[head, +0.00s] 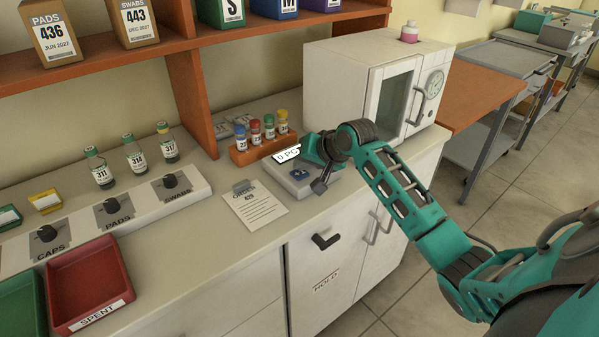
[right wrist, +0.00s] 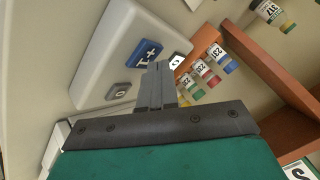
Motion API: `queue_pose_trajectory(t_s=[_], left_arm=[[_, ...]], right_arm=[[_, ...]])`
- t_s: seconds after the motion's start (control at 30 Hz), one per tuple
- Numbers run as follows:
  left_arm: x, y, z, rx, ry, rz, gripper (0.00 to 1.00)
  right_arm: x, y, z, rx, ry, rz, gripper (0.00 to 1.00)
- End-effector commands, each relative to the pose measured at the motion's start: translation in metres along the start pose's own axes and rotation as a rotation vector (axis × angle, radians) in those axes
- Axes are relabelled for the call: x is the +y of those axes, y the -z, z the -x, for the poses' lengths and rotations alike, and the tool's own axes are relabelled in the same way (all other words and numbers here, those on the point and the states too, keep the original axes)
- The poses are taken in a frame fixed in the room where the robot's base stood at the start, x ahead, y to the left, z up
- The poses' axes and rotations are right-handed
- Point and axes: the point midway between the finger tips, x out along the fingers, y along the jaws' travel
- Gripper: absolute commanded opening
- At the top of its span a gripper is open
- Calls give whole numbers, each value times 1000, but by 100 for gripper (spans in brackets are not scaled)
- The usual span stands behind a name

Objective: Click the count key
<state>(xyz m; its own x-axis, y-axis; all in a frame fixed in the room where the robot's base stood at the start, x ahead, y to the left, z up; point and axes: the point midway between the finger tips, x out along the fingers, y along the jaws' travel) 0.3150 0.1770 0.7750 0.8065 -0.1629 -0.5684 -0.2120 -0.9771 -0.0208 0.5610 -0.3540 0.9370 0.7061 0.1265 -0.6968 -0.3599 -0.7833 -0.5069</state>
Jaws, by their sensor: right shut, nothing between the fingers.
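The counter device (head: 297,180) is a pale box on the worktop with a white display (head: 287,155) reading "0 PC". In the right wrist view the pale device body (right wrist: 105,45) shows a blue key (right wrist: 147,53) marked "+1", which looks like the count key. A grey key (right wrist: 118,91) marked "0" sits below it. My right gripper (head: 320,187) is over the device, shut and empty. In the right wrist view its fingertips (right wrist: 160,68) overlap the edge of the blue key; I cannot tell whether they touch it. My left gripper is not in view.
An orange rack (head: 243,157) of colour-capped vials stands behind the device. An order sheet (head: 255,208) lies to its left. A white incubator (head: 340,85) stands at the back right. A red spent tray (head: 88,285) and capped bottles (head: 134,155) are further left.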

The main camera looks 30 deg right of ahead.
Motion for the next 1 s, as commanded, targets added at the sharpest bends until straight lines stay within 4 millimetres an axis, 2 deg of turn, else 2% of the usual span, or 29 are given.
queue_pose_trajectory(t_s=[1.0], left_arm=[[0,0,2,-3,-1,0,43]], right_arm=[[3,-4,-5,-2,-1,0,0]])
